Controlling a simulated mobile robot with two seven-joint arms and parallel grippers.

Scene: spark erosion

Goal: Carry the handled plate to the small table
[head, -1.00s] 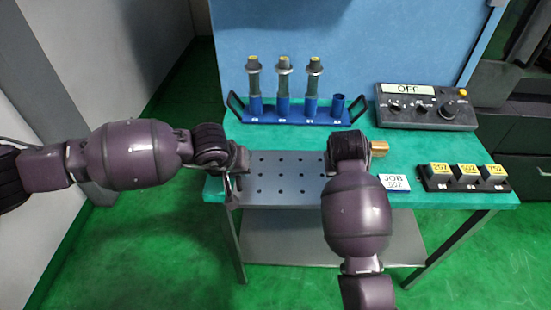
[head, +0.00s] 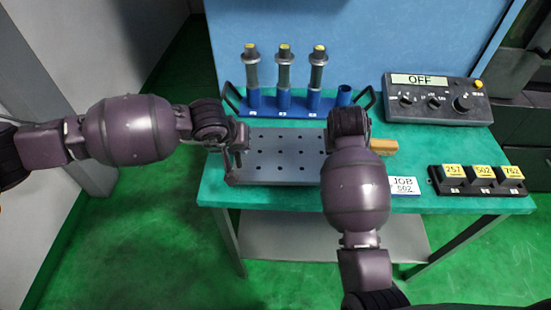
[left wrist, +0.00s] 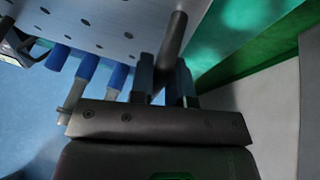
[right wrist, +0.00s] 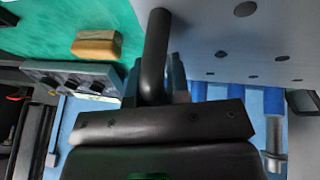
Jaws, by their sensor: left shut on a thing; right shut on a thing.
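The handled plate (head: 285,165) is a grey slab with several round holes, with a dark handle at each end. In the head view it lies over the front of a green-topped table (head: 222,195), and I cannot tell whether it touches the top. My left gripper (left wrist: 165,82) is shut on the plate's left handle (left wrist: 173,42). My right gripper (right wrist: 163,88) is shut on its right handle (right wrist: 155,45); in the head view my right arm hides this end. No second table shows, so I cannot tell which one is the small table.
A blue rack (head: 298,105) with several cylindrical tools stands behind the plate. A control box reading OFF (head: 437,98) is at the back right. A brass block (head: 384,147), a JOB card (head: 404,187) and a black numbered holder (head: 480,183) lie to the right. Floor at left is clear.

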